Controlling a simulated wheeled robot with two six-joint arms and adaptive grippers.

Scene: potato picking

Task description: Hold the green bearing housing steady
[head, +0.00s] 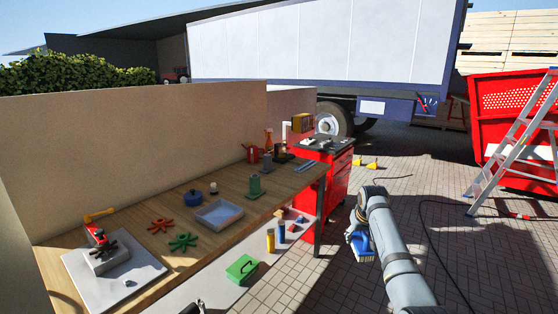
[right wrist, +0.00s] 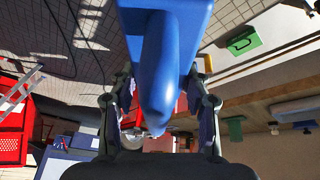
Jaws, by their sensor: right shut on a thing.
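A green upright block (head: 254,187), which looks like the bearing housing, stands on the wooden bench (head: 220,193) near its front edge. It seems to show in the right wrist view (right wrist: 235,130) too. My right gripper (head: 355,232) is in front of the bench, to the right of the block and well apart from it. In the right wrist view its fingers (right wrist: 158,110) are shut on the handle of a blue brush (right wrist: 160,60). The brush's pale bristles show in the head view (head: 362,255). A dark part at the bottom edge (head: 192,307) may be my left gripper; its jaws are unclear.
A green box (head: 242,269) is below the bench. Paving in front is mostly clear.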

